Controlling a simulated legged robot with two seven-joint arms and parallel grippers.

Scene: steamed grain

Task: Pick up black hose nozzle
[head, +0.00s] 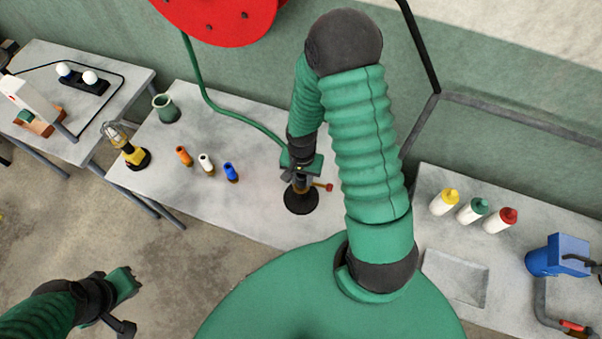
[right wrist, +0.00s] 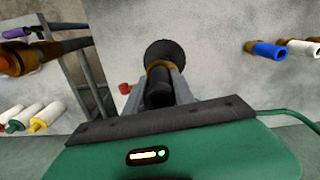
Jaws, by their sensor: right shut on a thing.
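The black hose nozzle (head: 301,199) has a wide dark flared end, a brass-coloured collar and a red lever at its side. It is over the middle table; I cannot tell whether it touches the top. My right gripper (head: 300,176) is shut on its narrow body. In the right wrist view the nozzle's flared end (right wrist: 165,52) points away from my right gripper (right wrist: 160,90), its body between the two fingers. My left gripper (head: 124,286) is low at the left, away from the table, and its jaw opening is unclear.
Orange (head: 184,156), white (head: 206,163) and blue (head: 231,172) nozzles stand left of my right gripper, near a yellow lamp (head: 132,154) and a green pot (head: 166,108). A green hose (head: 224,111) runs from the red reel (head: 218,15). Bottles (head: 471,210) stand on the right table.

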